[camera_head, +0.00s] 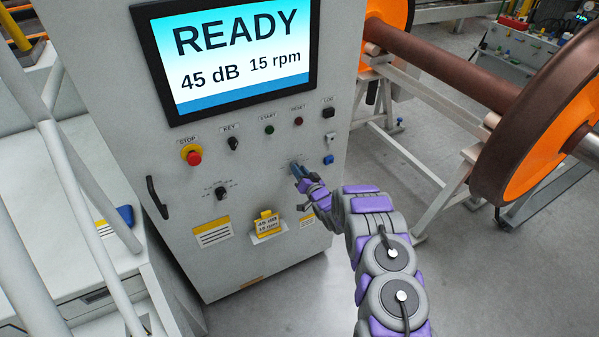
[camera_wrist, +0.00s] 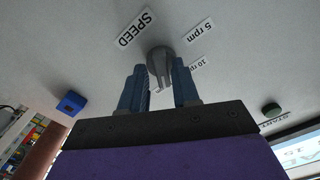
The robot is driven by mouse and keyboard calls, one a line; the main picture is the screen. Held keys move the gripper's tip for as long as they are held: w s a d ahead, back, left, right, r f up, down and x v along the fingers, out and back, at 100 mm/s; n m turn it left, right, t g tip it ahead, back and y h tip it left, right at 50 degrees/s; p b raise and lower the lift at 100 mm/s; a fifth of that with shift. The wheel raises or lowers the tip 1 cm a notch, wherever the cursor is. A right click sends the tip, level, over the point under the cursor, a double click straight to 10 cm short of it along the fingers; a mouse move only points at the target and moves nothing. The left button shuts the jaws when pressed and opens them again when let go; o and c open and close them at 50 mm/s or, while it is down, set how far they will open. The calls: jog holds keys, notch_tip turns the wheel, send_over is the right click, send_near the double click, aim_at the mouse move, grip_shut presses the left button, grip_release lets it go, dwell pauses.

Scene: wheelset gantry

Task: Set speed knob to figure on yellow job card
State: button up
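The speed knob (camera_wrist: 160,60) is grey and sits on the panel below the upside-down labels SPEED (camera_wrist: 136,28) and 5 rpm (camera_wrist: 201,30) in the wrist view. My gripper (camera_wrist: 158,75) is open, with one blue finger on each side of the knob and small gaps visible; contact is unclear. In the head view my gripper (camera_head: 297,171) covers the knob. The knob's exact setting cannot be told.
The cabinet screen (camera_head: 238,50) shows READY, 45 dB, 15 rpm. Nearby are a red stop button (camera_head: 194,158), key switch (camera_head: 233,143), a second knob (camera_head: 221,193), a blue part (camera_head: 328,160) and a door handle (camera_head: 157,197). A large orange wheelset (camera_head: 540,110) stands right.

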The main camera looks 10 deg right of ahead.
jog(key=shift+o, duration=0.7)
jog(key=shift+s, duration=0.15)
jog(key=p+v, duration=0.1)
jog(key=v, duration=1.6)
jog(key=shift+d, duration=0.1)
jog(key=d+r+n+g+h+b, duration=0.1)
jog(key=d+r+n+g+h, duration=0.1)
jog(key=d+r+g+h, duration=0.4)
jog(key=s+r+g+h+b, duration=0.1)
jog(key=s+r+g, duration=0.3)
jog(key=s+r, duration=0.5)
jog(key=s+a+r+g, duration=0.3)
jog(key=s+a, duration=0.1)
jog(key=s, duration=0.9)
jog(key=s+a+r+g+y+b, duration=0.1)
jog(key=s+a+r+g, duration=0.2)
jog(key=s, duration=1)
jog(key=s+a+r+g, duration=0.3)
jog(key=s+a+r, duration=0.1)
jog(key=s, duration=0.9)
jog(key=shift+s+a+r+b, duration=0.35)
jog(key=shift+s+a, duration=0.05)
jog(key=shift+a, duration=0.1)
